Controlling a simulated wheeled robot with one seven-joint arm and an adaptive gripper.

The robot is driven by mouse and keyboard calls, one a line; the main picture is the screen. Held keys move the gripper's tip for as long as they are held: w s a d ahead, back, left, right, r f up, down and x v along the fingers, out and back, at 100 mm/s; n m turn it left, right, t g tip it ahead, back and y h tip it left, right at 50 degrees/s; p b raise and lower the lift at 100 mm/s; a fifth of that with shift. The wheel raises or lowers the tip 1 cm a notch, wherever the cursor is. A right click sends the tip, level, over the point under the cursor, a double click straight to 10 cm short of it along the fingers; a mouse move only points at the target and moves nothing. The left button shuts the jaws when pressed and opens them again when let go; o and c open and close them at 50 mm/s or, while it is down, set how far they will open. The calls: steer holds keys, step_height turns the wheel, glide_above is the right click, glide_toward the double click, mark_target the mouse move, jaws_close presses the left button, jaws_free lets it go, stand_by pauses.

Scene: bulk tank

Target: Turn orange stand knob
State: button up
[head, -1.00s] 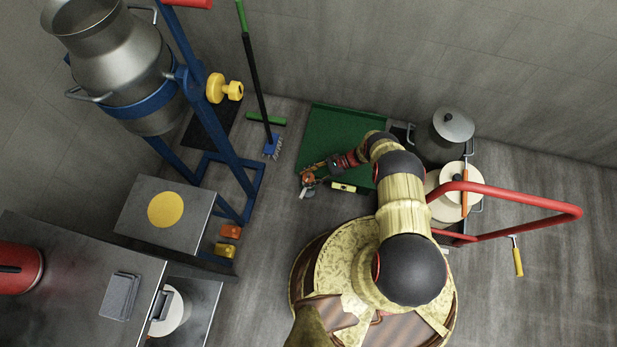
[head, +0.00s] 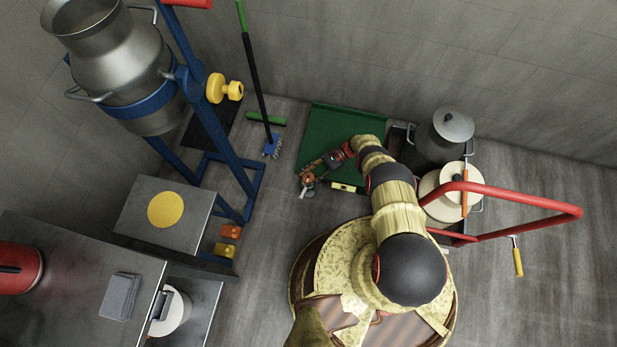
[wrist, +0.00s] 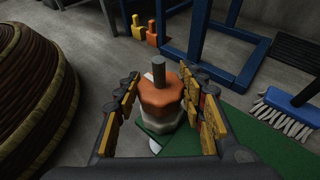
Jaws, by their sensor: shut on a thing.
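The orange knob (wrist: 158,98) is a faceted piece with a grey stem rising from its middle and a pale part below it. It stands between the fingers of my gripper (wrist: 163,88) in the wrist view. The fingers are shut on its left and right sides. In the head view my gripper (head: 309,180) is low at the left edge of the green mat, with the small orange knob (head: 307,179) at its tip. The knob's underside is mostly hidden, and I cannot tell its turn angle.
The green mat (head: 336,128) lies behind my gripper. A blue brush (wrist: 290,103) and blue frame (wrist: 195,40) stand nearby. Orange (head: 231,231) and yellow (head: 224,250) floor pieces lie left. A cart with a red handle (head: 575,210) stands right. Bare floor (head: 265,200) lies left of my gripper.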

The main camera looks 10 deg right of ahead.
mark_target(308, 177)
steer(key=o, duration=1.2)
steer(key=shift+c, duration=0.2)
steer(key=shift+r, duration=0.2)
steer(key=shift+w+r, duration=0.1)
steer(key=shift+r, duration=4.75)
